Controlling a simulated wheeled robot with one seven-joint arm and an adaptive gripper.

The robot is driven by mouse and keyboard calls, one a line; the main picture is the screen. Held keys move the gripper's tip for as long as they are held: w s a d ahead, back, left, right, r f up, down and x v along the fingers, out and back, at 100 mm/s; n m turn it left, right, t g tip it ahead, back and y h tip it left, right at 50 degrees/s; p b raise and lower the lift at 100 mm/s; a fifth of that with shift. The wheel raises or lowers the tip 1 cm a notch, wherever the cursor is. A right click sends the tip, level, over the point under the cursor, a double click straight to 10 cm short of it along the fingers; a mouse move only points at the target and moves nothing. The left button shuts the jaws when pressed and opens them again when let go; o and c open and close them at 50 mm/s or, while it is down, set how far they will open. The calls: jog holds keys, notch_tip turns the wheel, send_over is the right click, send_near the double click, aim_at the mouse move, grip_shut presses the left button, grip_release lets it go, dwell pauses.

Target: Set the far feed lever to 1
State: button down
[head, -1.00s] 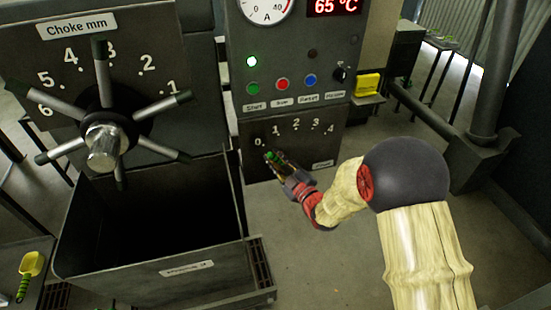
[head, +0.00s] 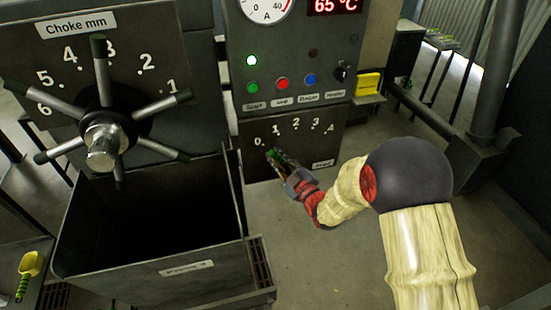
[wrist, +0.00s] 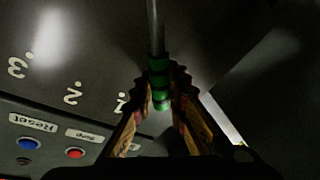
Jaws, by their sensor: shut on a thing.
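The feed panel (head: 300,165) carries a scale from 0 to 4, with a small label at its lower right that is hard to read. The feed lever shows in the wrist view as a grey rod with a green banded grip (wrist: 158,82). My gripper (head: 276,160) is shut on this grip, one finger on each side; it also shows in the wrist view (wrist: 160,92). In the head view the grip lies below the numbers, near 0 and 1, and my fingers hide much of the lever. In the wrist view the 1 mark is just left of the grip.
The control box (head: 296,60) with buttons and a knob sits above the panel. At left are the choke wheel (head: 103,135) with its spokes and a dark open bin (head: 160,262). A yellow box (head: 368,83) is at right. Floor right of the panel is clear.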

jog(key=shift+w+d+r+m+t+b, duration=0.15)
jog(key=shift+d+r+m+b, duration=0.15)
jog(key=shift+d+m, duration=0.3)
jog(key=shift+w+d+r+m+t+b, duration=0.2)
jog(key=shift+d+r+m+b, duration=0.2)
jog(key=shift+m, duration=0.25)
jog(key=shift+w+d+r+m+t+b, duration=0.15)
jog(key=shift+d+r+m+b, duration=0.1)
jog(key=shift+d+m, duration=0.4)
jog(key=c, duration=1.7)
grip_release()
jog(key=shift+s, duration=0.1)
jog(key=v, duration=1.1)
jog(key=shift+s+d+f, duration=0.1)
jog(key=shift+s+d, duration=0.15)
jog(key=shift+s, duration=0.1)
